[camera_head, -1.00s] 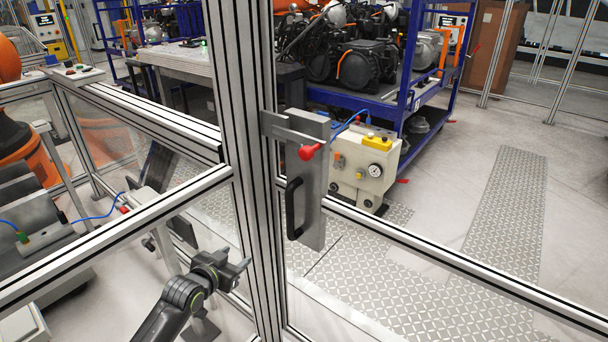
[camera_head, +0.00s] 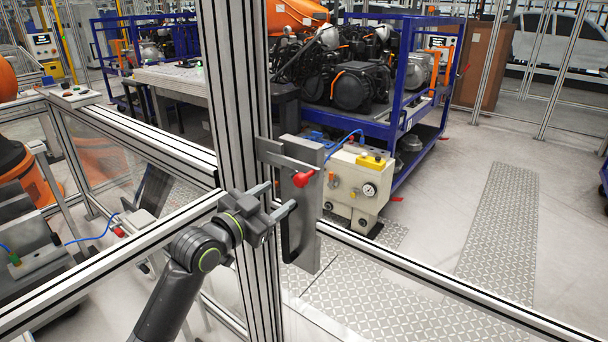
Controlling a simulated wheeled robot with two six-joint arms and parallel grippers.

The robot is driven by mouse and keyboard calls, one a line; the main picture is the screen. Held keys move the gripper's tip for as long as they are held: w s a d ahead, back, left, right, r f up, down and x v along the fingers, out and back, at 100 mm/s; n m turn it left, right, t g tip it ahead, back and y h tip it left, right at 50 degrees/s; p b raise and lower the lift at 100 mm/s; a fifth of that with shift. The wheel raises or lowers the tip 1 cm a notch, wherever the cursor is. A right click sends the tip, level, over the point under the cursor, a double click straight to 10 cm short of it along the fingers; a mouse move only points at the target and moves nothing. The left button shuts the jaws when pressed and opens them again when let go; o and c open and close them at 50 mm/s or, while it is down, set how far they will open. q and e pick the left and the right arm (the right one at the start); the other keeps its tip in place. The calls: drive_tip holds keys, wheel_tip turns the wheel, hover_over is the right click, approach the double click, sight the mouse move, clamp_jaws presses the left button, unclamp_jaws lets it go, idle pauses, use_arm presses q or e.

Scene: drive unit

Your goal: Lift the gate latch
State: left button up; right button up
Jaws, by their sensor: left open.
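The gate latch is a grey metal plate (camera_head: 306,222) on the gate post, with a flat bar (camera_head: 285,158) across its top and a red knob (camera_head: 303,179) on a lever. A black handle (camera_head: 286,226) runs down the plate's left side, partly hidden by my gripper. My left gripper (camera_head: 276,198) is open in front of the post. Its two fingers point right toward the latch. One fingertip is at the plate's left part, just below and left of the red knob; I cannot tell whether it touches. My right gripper is not in view.
The thick aluminium post (camera_head: 232,110) and fence rails (camera_head: 450,282) frame the gate. Behind it stand a cream pneumatic box (camera_head: 354,190) with a gauge and blue hose, and a blue rack (camera_head: 400,120) of engines. Grey tread plates (camera_head: 500,225) lie on clear floor.

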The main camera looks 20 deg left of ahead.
sight(297, 183)
use_arm(q)
drive_tip(key=p+x, duration=0.2)
drive_tip(key=x, duration=0.7)
drive_tip(key=shift+w, duration=0.2)
drive_tip(key=shift+w+d+f+p, duration=0.1)
drive_tip(key=shift+w+d+p, duration=0.2)
drive_tip(key=shift+w, duration=0.35)
clamp_jaws()
